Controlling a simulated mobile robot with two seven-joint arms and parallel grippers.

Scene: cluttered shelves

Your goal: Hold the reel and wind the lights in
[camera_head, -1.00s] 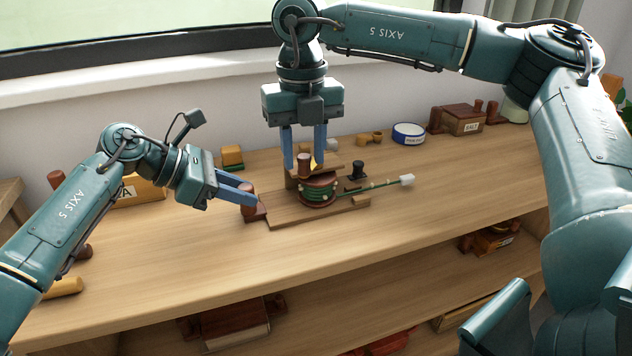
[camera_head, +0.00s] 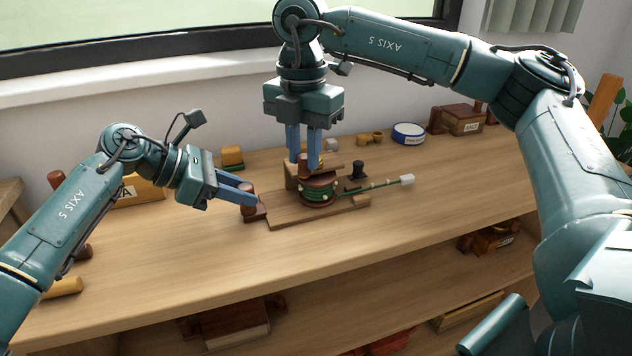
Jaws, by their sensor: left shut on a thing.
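The reel (camera_head: 318,189), wound with green light cord, sits on a wooden base (camera_head: 285,217) on the shelf top. The cord (camera_head: 370,188), with small pale bulbs, runs right from it to a white end piece (camera_head: 407,180). A red-brown knob (camera_head: 304,161) stands on top of the reel. My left gripper (camera_head: 252,200) is shut on the red-brown grip (camera_head: 248,210) at the left end of the base. My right gripper (camera_head: 304,166) points down from above, with its fingers at either side of the knob; whether they press on it cannot be told.
A small dark post (camera_head: 358,168) stands just behind the cord. The shelf top in front of the base is clear. More objects lie on the lower shelf.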

